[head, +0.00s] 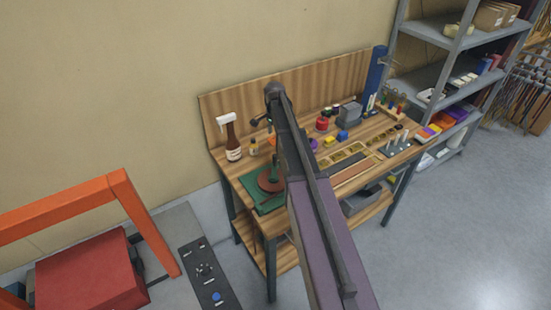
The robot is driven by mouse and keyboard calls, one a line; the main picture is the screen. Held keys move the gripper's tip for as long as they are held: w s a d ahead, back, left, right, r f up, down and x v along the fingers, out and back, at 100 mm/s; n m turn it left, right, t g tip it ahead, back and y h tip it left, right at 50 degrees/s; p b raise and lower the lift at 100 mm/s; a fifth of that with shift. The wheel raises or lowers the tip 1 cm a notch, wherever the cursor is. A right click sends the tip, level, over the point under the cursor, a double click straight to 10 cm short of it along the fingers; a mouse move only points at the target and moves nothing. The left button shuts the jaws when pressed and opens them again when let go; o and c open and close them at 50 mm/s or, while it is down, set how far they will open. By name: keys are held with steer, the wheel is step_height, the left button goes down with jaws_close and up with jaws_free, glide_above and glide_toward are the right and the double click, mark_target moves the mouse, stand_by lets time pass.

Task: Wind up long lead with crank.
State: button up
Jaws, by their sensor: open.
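My arm reaches over the workbench, its far joint high in front of the back panel. The dark end with my gripper (261,121) shows small below that joint, partly hidden by my arm; it is open, above the bench's left part. A reddish-brown round disc (268,183), perhaps the winding reel, lies on a green base (259,197) at the bench's front left. A green upright part (275,165) stands at the disc. My gripper is apart from the disc. I cannot make out the crank handle or the lead; my arm hides part of this area.
A brown bottle (232,142) with a white top stands at the bench's back left. Red, yellow and blue items, trays and a grey box (350,113) fill the right side. A metal shelf (433,82) stands beyond. An orange frame (65,205) is at front left.

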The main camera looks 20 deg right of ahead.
mark_target(275, 155)
steer(key=shift+f+b, duration=5.8)
steer(key=shift+f, duration=0.25)
jaws_close()
steer(key=shift+d, duration=0.2)
